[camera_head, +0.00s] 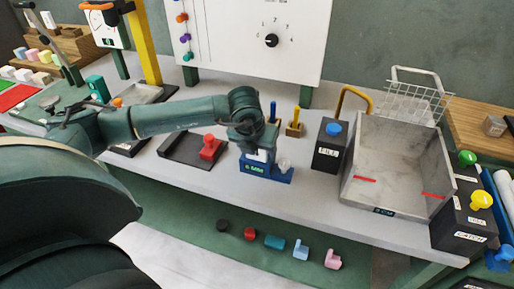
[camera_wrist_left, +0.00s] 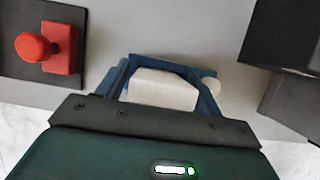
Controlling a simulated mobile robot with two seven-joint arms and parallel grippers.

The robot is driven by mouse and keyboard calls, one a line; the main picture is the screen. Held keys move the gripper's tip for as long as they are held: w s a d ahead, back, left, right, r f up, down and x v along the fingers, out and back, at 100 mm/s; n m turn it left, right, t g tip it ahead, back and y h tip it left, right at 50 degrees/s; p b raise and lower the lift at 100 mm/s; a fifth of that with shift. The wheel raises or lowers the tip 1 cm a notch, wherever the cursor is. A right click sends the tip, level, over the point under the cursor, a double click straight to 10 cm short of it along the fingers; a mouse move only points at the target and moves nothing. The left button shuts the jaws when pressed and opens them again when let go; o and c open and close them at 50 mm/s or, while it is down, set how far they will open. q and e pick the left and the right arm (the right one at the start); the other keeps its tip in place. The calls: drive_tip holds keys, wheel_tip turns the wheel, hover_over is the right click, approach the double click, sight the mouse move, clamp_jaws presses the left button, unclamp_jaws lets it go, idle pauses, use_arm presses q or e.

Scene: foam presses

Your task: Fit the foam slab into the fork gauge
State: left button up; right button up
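The blue fork gauge (camera_head: 265,174), with a "MM" label on its front, stands near the front edge of the grey bench. My left gripper (camera_head: 257,151) points down over it. A whitish foam slab (camera_wrist_left: 163,89) lies between the two fingers of my left gripper (camera_wrist_left: 164,92) in the left wrist view, and the fingers appear shut on it. Blue parts of the gauge (camera_wrist_left: 165,62) show just behind the slab. The slab is at the gauge, but how deep it sits is hidden by the gripper. My right gripper is not in view.
A red-knobbed block (camera_head: 209,147) on a dark plate is left of the gauge. A black box with a blue button (camera_head: 329,150) and a grey tray (camera_head: 399,165) stand to the right. Small posts (camera_head: 294,128) stand behind. Several coloured pieces (camera_head: 275,242) lie lower in front.

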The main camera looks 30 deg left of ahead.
use_arm(q)
drive_tip(key=shift+o, duration=0.4)
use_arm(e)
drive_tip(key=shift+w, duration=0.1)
use_arm(q)
drive_tip(key=shift+r, duration=0.35)
drive_tip(key=v, duration=1.1)
drive_tip(key=shift+s+r+b, duration=0.25)
drive_tip(key=shift+b, duration=0.2)
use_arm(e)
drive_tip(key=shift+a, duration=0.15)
use_arm(q)
drive_tip(key=shift+d, duration=0.1)
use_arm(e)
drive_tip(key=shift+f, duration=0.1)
